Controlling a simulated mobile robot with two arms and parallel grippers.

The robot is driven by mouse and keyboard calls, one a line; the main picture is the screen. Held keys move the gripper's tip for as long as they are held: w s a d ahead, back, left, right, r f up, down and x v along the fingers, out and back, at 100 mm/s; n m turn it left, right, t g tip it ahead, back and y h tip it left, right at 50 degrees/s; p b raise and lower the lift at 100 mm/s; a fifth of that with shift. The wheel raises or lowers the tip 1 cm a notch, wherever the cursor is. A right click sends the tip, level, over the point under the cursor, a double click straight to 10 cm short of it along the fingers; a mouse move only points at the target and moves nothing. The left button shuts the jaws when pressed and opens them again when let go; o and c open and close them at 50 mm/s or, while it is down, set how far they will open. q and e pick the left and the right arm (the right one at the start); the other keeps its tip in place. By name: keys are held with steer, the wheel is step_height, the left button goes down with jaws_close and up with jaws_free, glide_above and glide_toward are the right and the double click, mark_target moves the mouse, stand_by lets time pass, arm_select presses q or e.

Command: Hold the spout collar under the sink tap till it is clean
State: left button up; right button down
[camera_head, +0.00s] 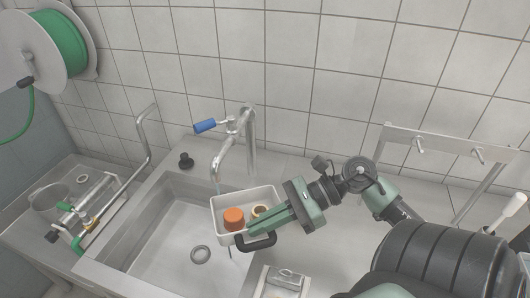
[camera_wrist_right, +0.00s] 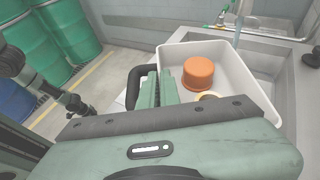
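A white tub (camera_head: 240,195) hangs over the sink basin, under the steel tap (camera_head: 247,140). It holds an orange cap (camera_head: 233,218) and a tan ring (camera_head: 259,210), perhaps the spout collar, partly hidden by my gripper. The right wrist view also shows the tub (camera_wrist_right: 235,62), the orange cap (camera_wrist_right: 198,72) and part of the ring (camera_wrist_right: 209,97). My right gripper (camera_head: 246,236) is at the tub's near side, its fingers closed at the black handle (camera_head: 262,242); the exact contact is hidden. A thin stream seems to fall from the spout by the tub's far left corner. My left gripper is not in view.
The sink basin (camera_head: 150,240) has a round drain (camera_head: 200,255). A black plug (camera_head: 186,160) sits on the rim. A green hose reel (camera_head: 62,45) is at upper left, and a wall rack (camera_head: 440,143) is at right.

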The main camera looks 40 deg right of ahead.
steer(key=shift+w+a+p, duration=0.35)
steer(key=shift+w+a, duration=0.5)
steer(key=shift+w, duration=0.75)
steer(key=shift+w+a+p, duration=0.35)
steer(key=shift+w+a, duration=0.45)
steer(key=shift+w, duration=0.8)
steer(key=shift+w+a+p, duration=0.35)
steer(key=shift+w+a, duration=0.5)
steer(key=shift+w, duration=0.75)
steer(key=s+d, duration=0.2)
steer(key=s, duration=0.2)
steer(key=s+d+b, duration=0.1)
steer(key=s+d, duration=0.1)
steer(key=s, duration=0.2)
steer(key=s+d+b, duration=0.1)
steer(key=s+d, duration=0.1)
steer(key=s, duration=0.1)
steer(key=shift+s+d, duration=0.1)
steer(key=shift+s, duration=0.3)
steer(key=shift+w, duration=0.1)
steer(key=w+a+r+m+t+h, duration=0.1)
steer(key=w+a+r+m+t, duration=0.1)
steer(key=w+a, duration=0.6)
steer(key=shift+w+a+r, duration=0.35)
steer(key=shift+w+r, duration=0.2)
